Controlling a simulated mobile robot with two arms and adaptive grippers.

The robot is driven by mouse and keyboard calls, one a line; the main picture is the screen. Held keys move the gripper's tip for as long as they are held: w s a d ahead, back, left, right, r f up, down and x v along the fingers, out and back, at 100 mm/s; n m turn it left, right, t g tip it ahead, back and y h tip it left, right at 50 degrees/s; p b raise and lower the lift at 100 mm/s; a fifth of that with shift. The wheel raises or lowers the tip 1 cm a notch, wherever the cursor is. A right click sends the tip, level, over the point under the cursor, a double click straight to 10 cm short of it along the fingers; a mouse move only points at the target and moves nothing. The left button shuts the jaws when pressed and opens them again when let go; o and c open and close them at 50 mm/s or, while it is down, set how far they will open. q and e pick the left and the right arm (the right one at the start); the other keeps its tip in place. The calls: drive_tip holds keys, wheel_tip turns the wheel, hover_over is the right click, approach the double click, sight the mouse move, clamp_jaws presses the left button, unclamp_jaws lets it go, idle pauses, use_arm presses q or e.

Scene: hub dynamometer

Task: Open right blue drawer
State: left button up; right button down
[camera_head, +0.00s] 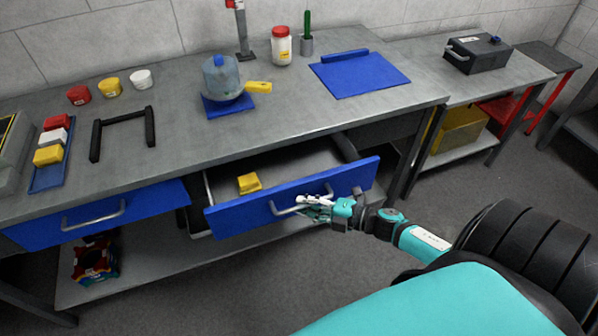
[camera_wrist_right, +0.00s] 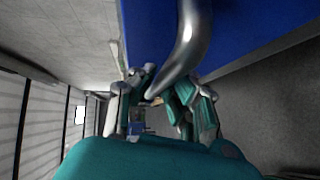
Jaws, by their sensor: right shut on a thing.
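The right blue drawer (camera_head: 240,213) stands pulled out from under the workbench in the head view, with its inside showing. A small yellow block (camera_head: 249,183) lies in it. My right gripper (camera_head: 318,203) is at the right part of the drawer's metal handle (camera_head: 284,210) and is shut on it. In the right wrist view the handle (camera_wrist_right: 185,45) curves down between the fingers of the right gripper (camera_wrist_right: 160,95), in front of the blue drawer front (camera_wrist_right: 150,30). My left gripper is not in view.
The left blue drawer (camera_head: 60,228) is shut. The workbench top (camera_head: 180,105) holds a blue mat (camera_head: 385,75), a pot-like container (camera_head: 220,78), a red-lidded jar (camera_head: 281,48) and a black handle-shaped frame (camera_head: 95,140). Grey floor (camera_head: 240,290) lies free in front of the drawers.

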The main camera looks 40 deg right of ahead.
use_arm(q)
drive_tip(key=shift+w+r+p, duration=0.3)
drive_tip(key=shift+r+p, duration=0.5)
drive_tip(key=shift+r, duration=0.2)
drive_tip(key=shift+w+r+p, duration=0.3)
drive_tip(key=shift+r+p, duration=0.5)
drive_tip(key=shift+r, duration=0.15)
use_arm(e)
drive_tip(key=s+a, duration=0.3)
drive_tip(key=s, duration=1)
drive_tip(key=shift+r, duration=0.25)
drive_tip(key=shift+w, duration=0.1)
drive_tip(key=c, duration=1.3)
unclamp_jaws()
drive_tip(key=shift+c, duration=0.2)
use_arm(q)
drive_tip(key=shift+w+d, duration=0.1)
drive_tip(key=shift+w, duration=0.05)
use_arm(e)
drive_tip(key=v, duration=1.2)
